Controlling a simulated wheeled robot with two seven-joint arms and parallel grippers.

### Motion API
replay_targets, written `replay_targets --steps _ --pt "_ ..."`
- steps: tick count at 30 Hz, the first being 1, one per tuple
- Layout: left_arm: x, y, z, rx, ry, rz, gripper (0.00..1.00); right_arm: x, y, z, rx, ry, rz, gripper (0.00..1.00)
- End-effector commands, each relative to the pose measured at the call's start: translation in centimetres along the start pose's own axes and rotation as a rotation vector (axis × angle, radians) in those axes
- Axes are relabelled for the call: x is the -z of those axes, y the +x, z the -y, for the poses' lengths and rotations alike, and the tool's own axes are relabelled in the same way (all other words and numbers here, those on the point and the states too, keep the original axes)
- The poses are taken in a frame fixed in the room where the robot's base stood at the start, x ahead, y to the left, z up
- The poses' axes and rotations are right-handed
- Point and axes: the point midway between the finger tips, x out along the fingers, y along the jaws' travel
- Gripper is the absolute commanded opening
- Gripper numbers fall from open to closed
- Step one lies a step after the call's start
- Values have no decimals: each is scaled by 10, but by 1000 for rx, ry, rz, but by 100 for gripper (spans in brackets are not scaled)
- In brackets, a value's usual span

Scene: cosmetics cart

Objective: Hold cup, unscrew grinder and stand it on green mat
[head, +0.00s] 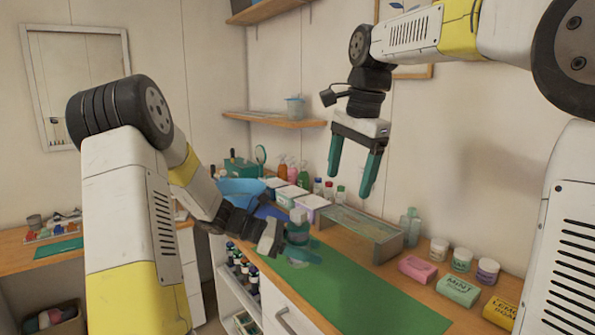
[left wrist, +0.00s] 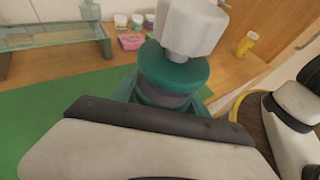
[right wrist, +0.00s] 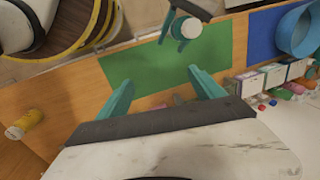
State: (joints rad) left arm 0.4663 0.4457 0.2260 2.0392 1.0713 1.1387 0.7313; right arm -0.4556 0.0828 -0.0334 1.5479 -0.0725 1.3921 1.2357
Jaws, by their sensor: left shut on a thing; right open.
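The cup (left wrist: 165,97), with a teal and grey body, is between the teal fingers of my left gripper (head: 300,251), which is shut on it. The grinder (left wrist: 190,28) sits on top of it, with a white faceted knob; its white top also shows in the head view (head: 298,216) and the right wrist view (right wrist: 190,28). The pair stands upright over the left end of the green mat (head: 375,300); I cannot tell whether its base touches. My right gripper (head: 351,183) is open and empty, in the air above the counter, apart from the grinder.
A glass-topped riser (head: 350,225) stands behind the mat. Soaps and jars (head: 461,260) line the right side of the counter. A blue bowl (head: 241,188) and several boxes and bottles are at the back left. The mat's right part is clear.

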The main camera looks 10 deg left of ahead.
Motion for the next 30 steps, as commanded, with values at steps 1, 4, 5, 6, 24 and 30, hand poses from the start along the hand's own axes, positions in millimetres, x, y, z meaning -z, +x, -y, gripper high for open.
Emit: replay_targets --steps 1,4,5,6,24,30 --pt "0 0 0 0 1 1 0 -6 4 20 -29 53 4 77" --pt "0 0 0 0 1 1 0 -17 10 50 -83 175 1 77" --pt "0 0 0 0 1 1 0 -20 12 57 -99 209 -2 77" --pt "0 0 0 0 1 1 0 -26 15 67 -116 251 -8 77" --pt "0 0 0 0 1 1 0 -54 58 100 -202 472 -53 77" --pt "0 0 0 0 1 1 0 -53 97 92 -201 471 -52 77"
